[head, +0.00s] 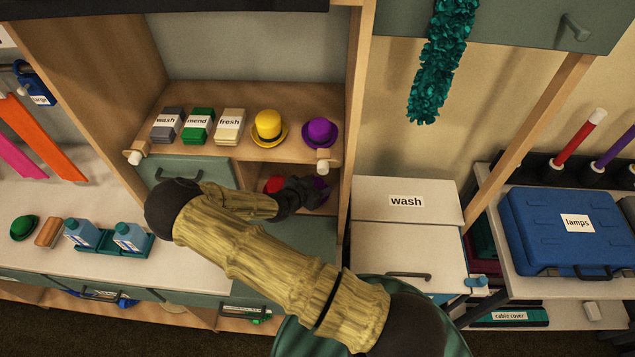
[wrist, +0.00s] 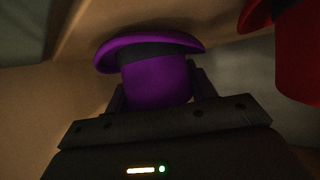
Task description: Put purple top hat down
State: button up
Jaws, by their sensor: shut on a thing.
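A purple top hat (wrist: 157,80) with a dark band is between the fingers of my gripper (wrist: 158,88) in the wrist view. My gripper is shut on its crown, and the brim lies beyond the fingers. In the head view my gripper (head: 299,194) reaches into the lower compartment of the shelf unit, and the held hat (head: 321,190) shows only in part behind it. I cannot tell whether the brim touches the compartment floor. A red hat (head: 273,185) stands beside it, also seen in the wrist view (wrist: 300,52).
On the shelf board (head: 215,154) above stand a yellow hat (head: 268,127), another purple hat (head: 319,131) and labelled stacks of cloths (head: 198,125). The unit's side panel (head: 357,110) is close on the right. A box marked wash (head: 378,204) stands outside it.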

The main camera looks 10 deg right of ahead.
jog(key=shift+d+f, duration=0.1)
jog(key=shift+f, duration=0.05)
jog(key=shift+w+f+b, duration=0.1)
jog(key=shift+f+b, duration=0.15)
jog(key=shift+b, duration=0.05)
jog(key=o, duration=1)
jog(key=shift+r, duration=0.1)
jog(key=shift+c, duration=0.2)
jog(key=shift+r, duration=0.2)
jog(key=b+v, duration=0.2)
jog(key=v, duration=1)
